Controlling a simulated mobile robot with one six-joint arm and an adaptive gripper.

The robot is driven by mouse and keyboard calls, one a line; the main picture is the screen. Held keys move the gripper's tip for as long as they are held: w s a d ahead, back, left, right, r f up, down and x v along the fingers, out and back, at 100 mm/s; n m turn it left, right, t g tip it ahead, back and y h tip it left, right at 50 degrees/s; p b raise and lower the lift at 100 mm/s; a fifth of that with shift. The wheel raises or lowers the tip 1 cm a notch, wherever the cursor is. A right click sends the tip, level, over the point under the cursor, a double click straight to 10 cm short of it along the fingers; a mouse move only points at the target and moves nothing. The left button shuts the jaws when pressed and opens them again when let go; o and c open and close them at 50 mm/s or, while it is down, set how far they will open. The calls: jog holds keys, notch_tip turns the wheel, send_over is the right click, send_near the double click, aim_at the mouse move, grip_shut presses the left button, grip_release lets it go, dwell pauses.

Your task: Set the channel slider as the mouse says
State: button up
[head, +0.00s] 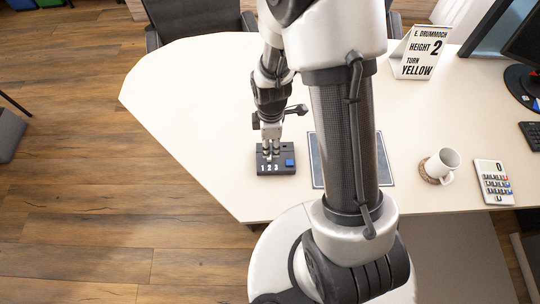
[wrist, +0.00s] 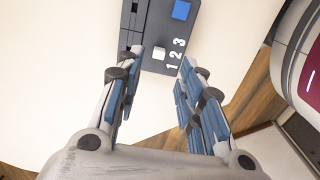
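The channel slider is a dark box (head: 276,170) near the table's left front, with white digits 1 2 3 and a blue square. In the wrist view, the box (wrist: 151,30) shows a pale slider knob (wrist: 160,54), which looks closest to the 2. My gripper (head: 270,153) is low over the box. In the wrist view, my gripper's fingers (wrist: 158,70) are apart, with the knob between and beyond them; nothing is held. I cannot see contact. No mouse shows; my arm covers part of the table and of a dark-bordered pad.
The pad (head: 316,170) lies right of the box. A sign (head: 419,52) reads E. Drummoch, Height 2, Turn Yellow. A mug (head: 443,161) on a coaster, a calculator (head: 493,182), a keyboard (head: 530,135) and a monitor are at the right. The tabletop left of the box is clear.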

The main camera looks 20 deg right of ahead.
aim_at(277, 166)
notch_tip(277, 166, down, 8)
jog(key=shift+r+b, duration=0.1)
jog(key=shift+b, duration=1)
grip_shut()
